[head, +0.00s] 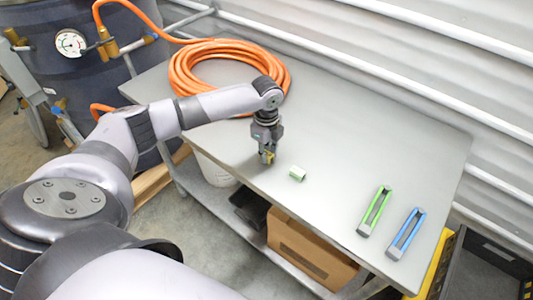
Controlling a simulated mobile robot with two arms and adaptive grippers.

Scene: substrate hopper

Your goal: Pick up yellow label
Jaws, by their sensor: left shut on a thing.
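My left gripper (267,156) points down over the table near its front edge. It is shut on a small yellow thing, the yellow label (268,155), of which only a little shows between the fingers. I cannot tell whether the label still touches the tabletop. A small pale green and white block (297,174) lies on the table just right of the gripper, apart from it. My right gripper does not show.
The grey table (340,155) has an orange hose coil (225,65) at its back left. A green-framed tool (374,211) and a blue-framed tool (406,234) lie at the right. The table's middle is clear. A cardboard box (305,250) sits below.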

